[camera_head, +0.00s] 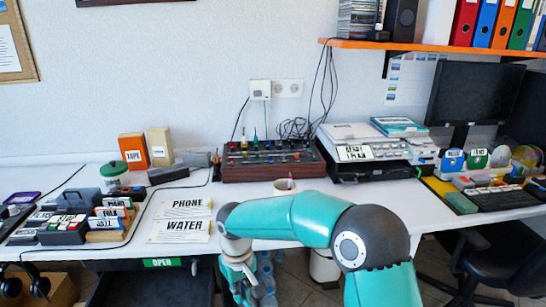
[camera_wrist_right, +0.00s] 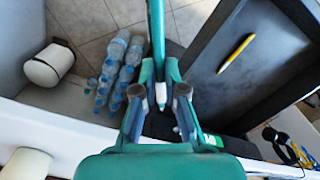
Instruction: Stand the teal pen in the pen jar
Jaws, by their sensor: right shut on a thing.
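My right gripper (camera_head: 240,274) hangs in front of the table's front edge in the head view, below the table top. In the right wrist view it is shut on the teal pen (camera_wrist_right: 156,35), which reaches from between the fingers (camera_wrist_right: 159,78) to the top edge. The pen is hard to make out in the head view. The pen jar (camera_head: 284,188) stands on the table near the front edge, behind my right arm, which partly hides it. Something dark and slim shows at its mouth. My left gripper is out of view.
An open dark drawer (camera_wrist_right: 280,45) with a yellow pen (camera_wrist_right: 235,53) lies beside the gripper. Water bottles (camera_wrist_right: 118,60) and a white bin (camera_wrist_right: 48,66) stand on the floor. Paper sheets (camera_head: 182,230) lie left of the jar; a dark red rack (camera_head: 262,172) stands behind it.

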